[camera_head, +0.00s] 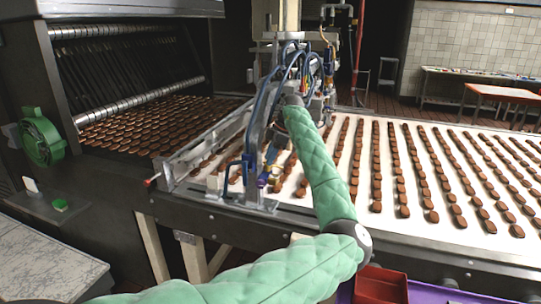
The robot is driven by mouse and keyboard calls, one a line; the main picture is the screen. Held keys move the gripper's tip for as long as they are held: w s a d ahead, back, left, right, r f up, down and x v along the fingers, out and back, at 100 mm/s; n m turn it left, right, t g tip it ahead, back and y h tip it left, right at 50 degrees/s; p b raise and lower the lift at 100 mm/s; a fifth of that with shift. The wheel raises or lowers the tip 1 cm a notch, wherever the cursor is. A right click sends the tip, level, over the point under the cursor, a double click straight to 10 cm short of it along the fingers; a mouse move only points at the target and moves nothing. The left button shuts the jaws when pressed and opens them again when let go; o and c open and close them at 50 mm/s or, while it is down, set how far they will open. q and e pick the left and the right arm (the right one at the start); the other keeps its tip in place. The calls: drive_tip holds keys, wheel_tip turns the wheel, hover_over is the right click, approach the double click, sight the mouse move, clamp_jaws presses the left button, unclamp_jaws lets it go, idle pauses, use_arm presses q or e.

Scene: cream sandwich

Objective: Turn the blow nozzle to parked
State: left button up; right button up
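My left arm, in a green quilted sleeve, reaches from the bottom edge up to the depositing machine (262,110) over the conveyor. My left gripper (277,133) is at the machine's near side, among blue hoses and metal fittings. Its fingers are small and partly lost against the machine, so I cannot tell whether they are open or touching anything. The blow nozzle cannot be told apart for sure among the hoses and fittings. A small purple part (262,181) shows low on the machine, below the gripper. My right gripper is out of view.
Rows of brown biscuits (401,170) lie on the white conveyor belt (474,227). A red bin (381,285) stands below the conveyor's front edge. A grey worktop (45,262) is at lower left.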

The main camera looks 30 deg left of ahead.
use_arm(q)
clamp_jaws()
idle(1.3)
unclamp_jaws()
drive_tip(key=shift+r, duration=0.1)
